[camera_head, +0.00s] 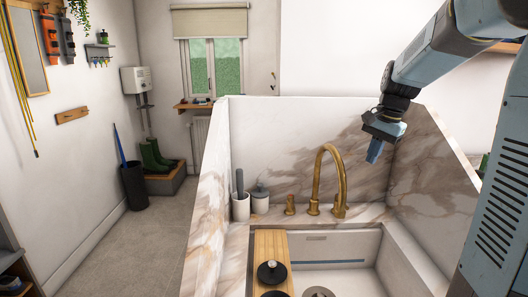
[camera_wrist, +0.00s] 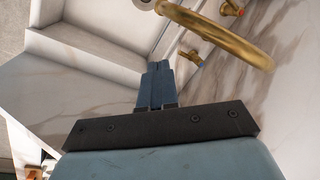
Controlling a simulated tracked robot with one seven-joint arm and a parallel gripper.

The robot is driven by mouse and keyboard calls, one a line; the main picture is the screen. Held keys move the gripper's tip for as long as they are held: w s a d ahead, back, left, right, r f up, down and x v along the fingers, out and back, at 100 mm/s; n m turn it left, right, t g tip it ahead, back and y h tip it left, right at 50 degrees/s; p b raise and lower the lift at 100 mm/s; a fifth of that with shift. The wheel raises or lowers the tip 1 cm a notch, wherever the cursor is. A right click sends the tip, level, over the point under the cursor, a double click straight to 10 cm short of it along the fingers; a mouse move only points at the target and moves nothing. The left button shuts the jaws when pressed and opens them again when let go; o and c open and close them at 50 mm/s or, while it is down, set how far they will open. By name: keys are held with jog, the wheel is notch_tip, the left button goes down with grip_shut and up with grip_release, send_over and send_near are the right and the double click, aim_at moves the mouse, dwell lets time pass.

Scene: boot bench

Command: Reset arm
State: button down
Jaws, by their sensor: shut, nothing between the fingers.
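My gripper (camera_head: 374,152) hangs at the end of my arm in the head view, above the right side of the sink and to the right of the brass faucet (camera_head: 318,170). It points down and holds nothing. In the wrist view the two blue fingers of my gripper (camera_wrist: 158,68) are pressed together, apart from the faucet (camera_wrist: 225,40), whose curved spout crosses the top of that view. The white sink (camera_head: 335,247) lies below, set in a marble surround.
A wooden board (camera_head: 270,243) with a black-knobbed round item (camera_head: 272,272) lies across the sink's left part. A white cup (camera_head: 240,207) and a lidded jar (camera_head: 260,199) stand left of the faucet. Marble walls (camera_head: 422,200) rise on the sides. Open floor lies at left.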

jog(key=s+a+n+t, duration=0.1)
jog(key=s+a+n, duration=0.1)
jog(key=s, duration=0.6)
jog(key=s+a+n+t+h, duration=0.1)
jog(key=s+n, duration=0.3)
jog(key=s, duration=0.4)
jog(key=s+a+n+t, duration=0.1)
jog(key=s+a+n, duration=0.2)
jog(key=s, duration=0.6)
jog(key=shift+a+n+t+h, duration=0.3)
jog(key=shift+a+t, duration=0.1)
